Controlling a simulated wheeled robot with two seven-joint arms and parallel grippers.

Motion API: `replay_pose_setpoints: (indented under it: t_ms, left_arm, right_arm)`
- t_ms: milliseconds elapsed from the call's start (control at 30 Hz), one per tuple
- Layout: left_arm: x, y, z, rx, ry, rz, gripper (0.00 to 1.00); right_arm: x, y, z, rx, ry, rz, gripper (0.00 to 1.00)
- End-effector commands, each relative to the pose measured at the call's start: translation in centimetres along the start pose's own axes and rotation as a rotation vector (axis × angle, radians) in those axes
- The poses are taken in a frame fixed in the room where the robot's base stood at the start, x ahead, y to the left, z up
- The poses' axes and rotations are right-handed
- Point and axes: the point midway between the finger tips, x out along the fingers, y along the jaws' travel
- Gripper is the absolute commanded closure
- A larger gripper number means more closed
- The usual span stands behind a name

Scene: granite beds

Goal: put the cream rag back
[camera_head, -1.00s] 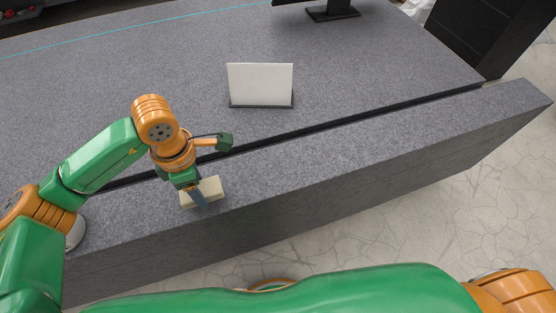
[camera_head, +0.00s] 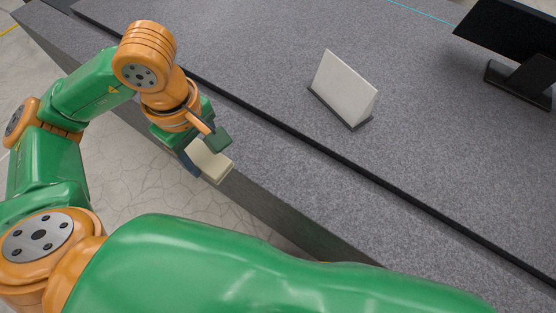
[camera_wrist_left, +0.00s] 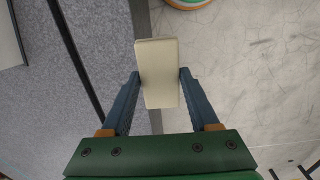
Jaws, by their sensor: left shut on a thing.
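The cream rag (camera_head: 208,161) is a pale, folded block. My left gripper (camera_head: 202,157) is shut on it, near the front edge of the grey granite bed. In the left wrist view the rag (camera_wrist_left: 158,62) sits between the two blue fingers of the gripper (camera_wrist_left: 158,88), and its far end sticks out past the fingertips. Below it in that view are the bed's edge and the floor. I cannot tell how high it is held above the bed. My right gripper is not in view.
A white upright panel in a dark base (camera_head: 345,88) stands on the granite bed (camera_head: 270,60). A black screen on a stand (camera_head: 512,45) is at the right. A dark groove runs along the bed. The front ledge beyond the rag is clear. Pale cracked floor (camera_head: 130,150) lies in front.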

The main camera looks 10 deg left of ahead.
Motion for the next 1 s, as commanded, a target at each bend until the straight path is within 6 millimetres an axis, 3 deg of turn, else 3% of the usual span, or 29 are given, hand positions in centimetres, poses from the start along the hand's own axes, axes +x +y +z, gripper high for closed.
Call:
replay_pose_setpoints:
  t_ms: [200,400,567,700,1000]
  left_arm:
    - [2.9,6.5,3.3,0.002,-0.004,-0.004,0.83]
    - [7.7,9.8,4.8,-0.002,0.0,-0.004,0.83]
    - [9.7,11.1,5.4,-0.002,0.0,-0.005,0.83]
    - [12.0,11.0,5.3,-0.003,0.001,-0.004,0.83]
    - [12.5,11.1,5.3,-0.001,0.001,0.0,0.83]
  right_arm:
    - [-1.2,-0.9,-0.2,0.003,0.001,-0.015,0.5]
    - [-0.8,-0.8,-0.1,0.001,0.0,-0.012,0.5]
    - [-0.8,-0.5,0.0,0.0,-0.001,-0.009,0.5]
    - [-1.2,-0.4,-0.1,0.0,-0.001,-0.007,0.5]
    - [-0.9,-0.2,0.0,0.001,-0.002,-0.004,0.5]
